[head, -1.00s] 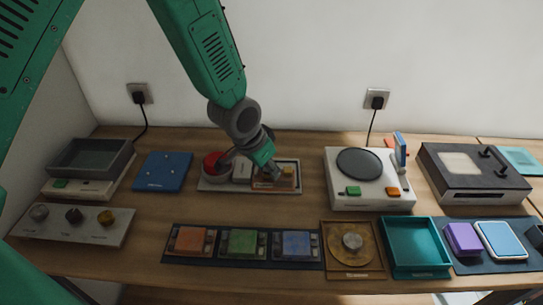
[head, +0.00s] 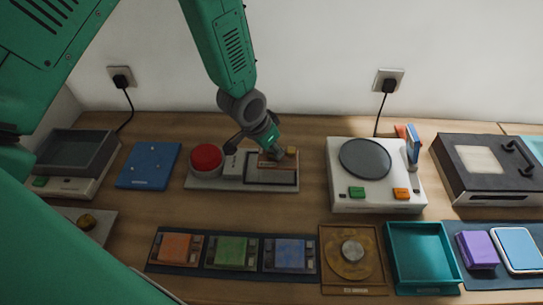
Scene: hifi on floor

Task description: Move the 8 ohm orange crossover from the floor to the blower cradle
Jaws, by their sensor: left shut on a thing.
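My left gripper (head: 270,143) reaches down from the top and is shut on a brownish-orange crossover board (head: 272,161) with a small yellow block at its right end. I cannot read its label. The board is over the back part of a pale grey cradle (head: 215,184), above its dark-rimmed rectangular recess (head: 268,179). The recess shows empty in front of the board. A round red part (head: 206,158) stands at the cradle's left end. My gripper hides part of the board and the cradle's back edge. My right gripper is not in view.
Orange (head: 175,247), green (head: 231,250) and blue (head: 290,253) modules lie on a dark mat in front. A white turntable unit (head: 375,200) stands to the right, a blue board (head: 149,165) to the left. A teal tray (head: 421,288) is at front right.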

